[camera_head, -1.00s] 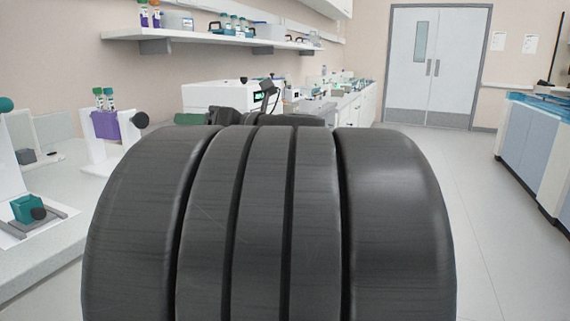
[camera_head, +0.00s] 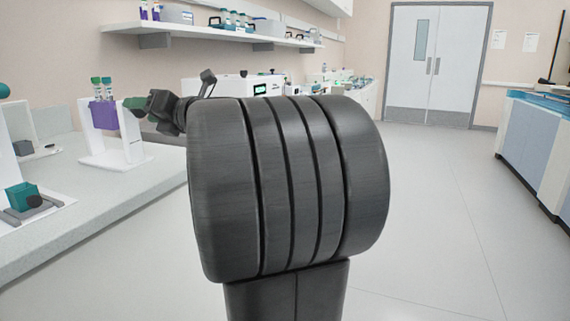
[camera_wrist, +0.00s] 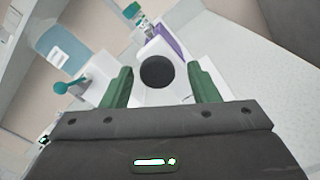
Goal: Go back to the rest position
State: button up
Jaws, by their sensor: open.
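My gripper (camera_head: 137,106) shows in the head view at the left, next to a white stand (camera_head: 120,158) that bears a purple tube holder (camera_head: 104,116) with tubes (camera_head: 101,88). In the wrist view my gripper (camera_wrist: 162,85) is open, its two green fingers apart with nothing clamped between them. A round black knob (camera_wrist: 157,72) shows in the gap between the fingers; I cannot tell how close it is. In the head view the gripper hides this side of the stand. The purple holder (camera_wrist: 172,45) and a tube (camera_wrist: 142,22) also show beyond the fingers.
My dark arm link fills the middle of the head view. Another white stand with a teal block (camera_head: 28,196) is on the left bench (camera_head: 100,205). A white machine (camera_head: 228,84) is behind the arm. A shelf (camera_head: 215,38) hangs above. The floor (camera_head: 450,220) on the right is clear.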

jog(key=m+p, duration=1.1)
jog(key=m, duration=0.6)
jog(key=shift+d+p, duration=0.1)
jog(key=shift+p, duration=0.25)
jog(key=shift+m, duration=0.3)
jog(key=shift+d+r, duration=0.1)
